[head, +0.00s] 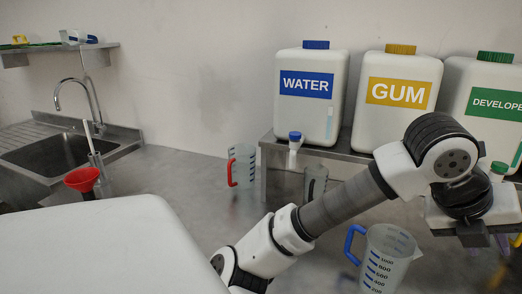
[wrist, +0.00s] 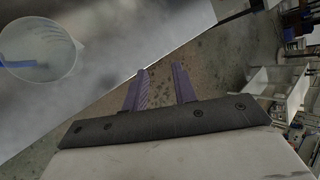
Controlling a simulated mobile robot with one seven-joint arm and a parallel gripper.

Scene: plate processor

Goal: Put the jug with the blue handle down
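The jug with the blue handle (head: 385,262) looks upright on the steel counter at the lower right of the head view. Its base is cut off by the frame edge. The jug (wrist: 52,50) also shows from above at the upper left of the wrist view, apart from my gripper. My gripper (wrist: 160,74) is open and empty, its two purple fingers spread over the floor beyond the counter edge. In the head view my gripper (head: 487,242) is to the right of the jug, partly hidden by the wrist.
A jug with a red handle (head: 243,167) and one with a dark handle (head: 314,184) stand farther back. Water (head: 307,112), gum (head: 399,120) and developer (head: 484,125) containers stand on a raised shelf. A sink (head: 65,152) and a red funnel (head: 82,179) are at left.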

